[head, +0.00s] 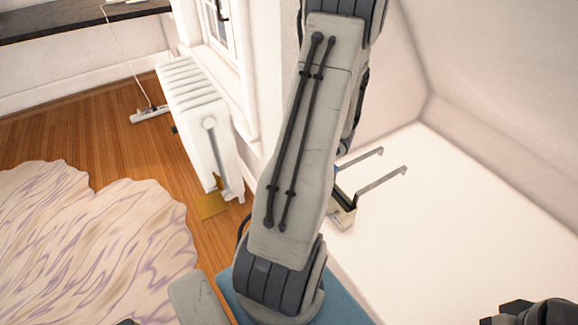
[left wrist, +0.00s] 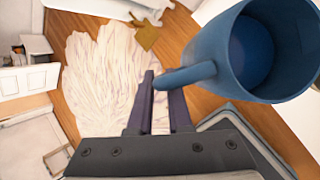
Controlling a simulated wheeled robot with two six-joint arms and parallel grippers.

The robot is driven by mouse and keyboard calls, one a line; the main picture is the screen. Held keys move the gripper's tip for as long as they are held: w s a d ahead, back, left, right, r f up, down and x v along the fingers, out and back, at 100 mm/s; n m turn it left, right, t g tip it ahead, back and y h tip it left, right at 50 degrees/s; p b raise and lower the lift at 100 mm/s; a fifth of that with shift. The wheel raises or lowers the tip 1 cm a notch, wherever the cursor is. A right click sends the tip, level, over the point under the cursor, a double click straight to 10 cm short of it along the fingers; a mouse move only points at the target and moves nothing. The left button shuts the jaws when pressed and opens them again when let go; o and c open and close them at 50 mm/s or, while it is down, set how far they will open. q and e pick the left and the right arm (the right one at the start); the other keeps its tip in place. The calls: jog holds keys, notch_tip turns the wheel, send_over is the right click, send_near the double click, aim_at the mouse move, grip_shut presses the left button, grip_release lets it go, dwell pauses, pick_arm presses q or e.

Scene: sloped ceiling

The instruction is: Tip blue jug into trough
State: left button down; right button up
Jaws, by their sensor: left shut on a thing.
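The blue jug (left wrist: 205,50) shows large at the upper right of the left wrist view. Its open mouth faces the camera and the inside looks plain dark blue. My left gripper (left wrist: 164,82) is shut on the jug's handle (left wrist: 188,77). In the head view my left arm crosses the middle and hides the jug and the gripper. A small object with a pale end (head: 343,217) and two thin grey prongs shows just right of my arm, on the white surface; it may be part of the trough, but most of it is hidden. My right gripper's jaws do not show.
The white surface (head: 460,220) is bare on the right, bounded by pale walls behind. A white radiator (head: 195,110) stands left of my arm. A pale purple-veined rug (head: 90,240) lies on the wooden floor, and shows in the left wrist view (left wrist: 100,75).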

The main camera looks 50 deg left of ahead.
pick_arm(q)
jog(key=shift+w+d+r+g+y+p, duration=0.2)
jog(key=shift+r+g+y+p, duration=0.3)
jog(key=shift+p, duration=0.35)
dwell(0.5)
jog(key=shift+w+d+r+m+g+y+p, duration=0.2)
jog(key=shift+w+r+m+g+y+p, duration=0.15)
jog(key=shift+r+g+p, duration=0.15)
dwell(0.4)
jog(key=shift+w+d+r+g+y, duration=0.15)
jog(key=shift+w+r+g+y, duration=0.1)
jog(key=shift+g, duration=0.05)
jog(key=shift+w+d+r+m+g+y+b, duration=0.25)
jog(key=shift+w+d+r+g+y+b, duration=0.1)
jog(key=shift+w+r+g+y, duration=0.15)
dwell(1.0)
jog(key=shift+w+d+r+g+y+p, duration=0.45)
jog(key=shift+w+r+p, duration=0.2)
jog(key=shift+p, duration=0.65)
dwell(0.5)
jog(key=shift+w+d+r+m+g+y+p, duration=0.45)
jog(key=shift+w+r+g+y+p, duration=0.15)
jog(key=shift+r+p, duration=0.2)
dwell(0.8)
